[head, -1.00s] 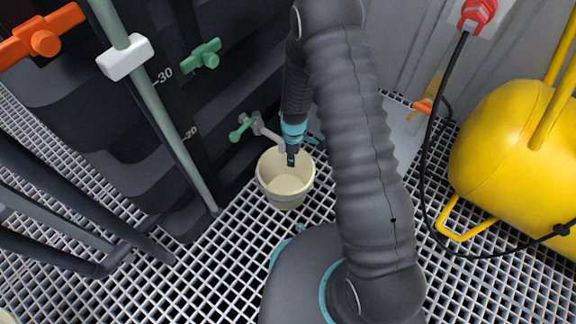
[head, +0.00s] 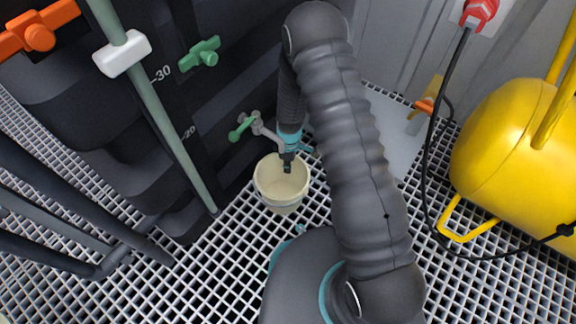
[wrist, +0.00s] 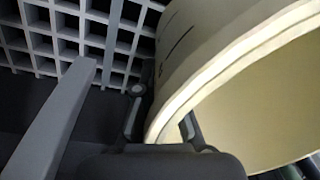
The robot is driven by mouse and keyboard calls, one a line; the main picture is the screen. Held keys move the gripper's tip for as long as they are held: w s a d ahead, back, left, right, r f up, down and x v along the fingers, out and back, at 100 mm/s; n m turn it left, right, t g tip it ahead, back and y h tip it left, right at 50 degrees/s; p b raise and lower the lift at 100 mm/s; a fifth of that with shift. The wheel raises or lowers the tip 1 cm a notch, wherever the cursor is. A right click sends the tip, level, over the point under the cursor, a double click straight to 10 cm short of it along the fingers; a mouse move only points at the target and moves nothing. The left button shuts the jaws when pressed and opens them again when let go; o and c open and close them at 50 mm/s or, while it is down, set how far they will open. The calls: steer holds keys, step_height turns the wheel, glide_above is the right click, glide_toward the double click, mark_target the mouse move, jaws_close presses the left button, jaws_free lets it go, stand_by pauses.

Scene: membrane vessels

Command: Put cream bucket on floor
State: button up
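The cream bucket (head: 281,197) is at the middle of the head view, upright or nearly so, below the grey tap with the green handle. My gripper (head: 287,164) reaches down to its far rim. In the wrist view the bucket (wrist: 205,60) fills the upper right, and my gripper (wrist: 163,118) straddles its wall, one finger outside and one inside. The fingers look closed on the rim. The white grating floor (head: 235,270) lies under the bucket. I cannot tell whether the bucket's base touches it.
The tap with the green handle (head: 241,130) is close behind and left of the bucket. A dark tank (head: 110,130) and a grey-green pipe (head: 165,120) stand at the left. A yellow vessel (head: 515,145) and a black cable (head: 425,170) are at the right. Grating in front-left is clear.

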steer(key=shift+o, duration=1.3)
steer(key=shift+r, duration=0.15)
step_height(320, 180, up, 12)
steer(key=w+p, duration=0.1)
steer(key=p, duration=0.1)
steer(key=shift+d, duration=0.15)
steer(key=s+d+r+m+t, duration=0.2)
steer(key=d+r+m, duration=0.1)
steer(key=r, duration=1)
steer(key=s+d+r+m+t, duration=0.1)
steer(key=s+d+r+m, duration=0.15)
steer(key=r, duration=0.95)
steer(key=s+d+r+m+t, duration=0.2)
steer(key=s+d+r+m, duration=0.2)
steer(key=s+r, duration=0.3)
steer(key=s+d+r+m+t, duration=0.1)
steer(key=s+d+r+m, duration=0.2)
steer(key=s, duration=0.9)
step_height(320, 180, up, 4)
steer(key=shift+d+r+m+t, duration=0.1)
steer(key=shift+d+m+t, duration=0.3)
steer(key=shift+m, duration=0.85)
